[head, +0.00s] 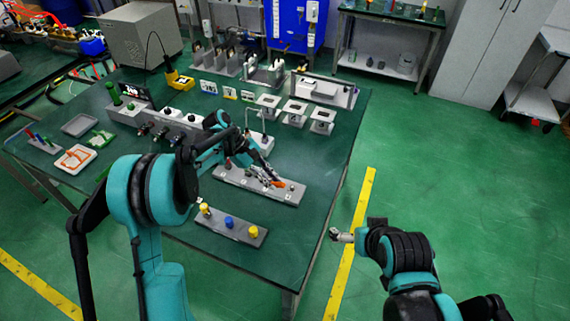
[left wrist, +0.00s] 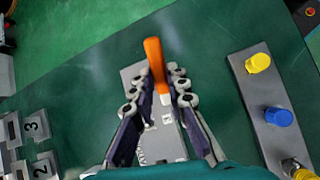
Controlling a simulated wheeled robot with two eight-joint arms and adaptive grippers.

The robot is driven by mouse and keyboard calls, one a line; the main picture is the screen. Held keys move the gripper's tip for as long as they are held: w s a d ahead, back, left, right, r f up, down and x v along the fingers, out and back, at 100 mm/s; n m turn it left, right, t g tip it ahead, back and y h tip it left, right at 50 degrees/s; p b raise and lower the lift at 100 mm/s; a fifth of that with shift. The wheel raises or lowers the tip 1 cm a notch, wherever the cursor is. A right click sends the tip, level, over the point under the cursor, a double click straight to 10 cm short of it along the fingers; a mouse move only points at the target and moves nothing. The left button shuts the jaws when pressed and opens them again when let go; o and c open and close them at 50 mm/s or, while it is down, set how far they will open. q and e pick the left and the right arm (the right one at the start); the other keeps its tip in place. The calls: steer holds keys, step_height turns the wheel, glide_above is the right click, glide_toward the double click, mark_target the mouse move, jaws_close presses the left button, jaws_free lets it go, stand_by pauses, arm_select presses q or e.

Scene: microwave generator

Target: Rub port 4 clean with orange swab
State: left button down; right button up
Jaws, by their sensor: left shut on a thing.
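My left gripper (head: 270,178) is over the grey block (head: 228,176) on the green table. It is shut on the orange swab (head: 279,184). In the left wrist view the orange swab (left wrist: 155,62) stands between the fingers (left wrist: 153,84), orange end away from the camera, with a pale section below. The block (left wrist: 170,146) under it carries letters, one of them B. Whether the swab touches the block is unclear. Labels 3 (left wrist: 33,126) and 2 (left wrist: 41,169) show at left; I cannot make out a label 4. My right gripper (head: 342,236) is off the table's right side; its jaw state is unclear.
A grey strip with yellow and blue caps (head: 248,233) lies near the front edge. Several grey stands with dark openings (head: 295,108) are behind the gripper. A grey box with connectors (head: 160,123) stands at left. The table's right front is clear.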

arm_select(q)
steer(key=w+d+r+n+t+h, duration=0.2)
steer(key=w+d+n+t+h, duration=0.2)
steer(key=w+d+n, duration=0.1)
steer(key=shift+h, duration=0.3)
steer(key=shift+w+f+b, duration=0.15)
steer(key=shift+f+b, duration=0.95)
steer(key=shift+f, duration=0.45)
steer(key=shift+w+f+b, duration=0.15)
steer(key=shift+f+b, duration=0.95)
steer(key=shift+f, duration=0.45)
steer(key=shift+f+b, duration=1.15)
steer(key=shift+f, duration=0.35)
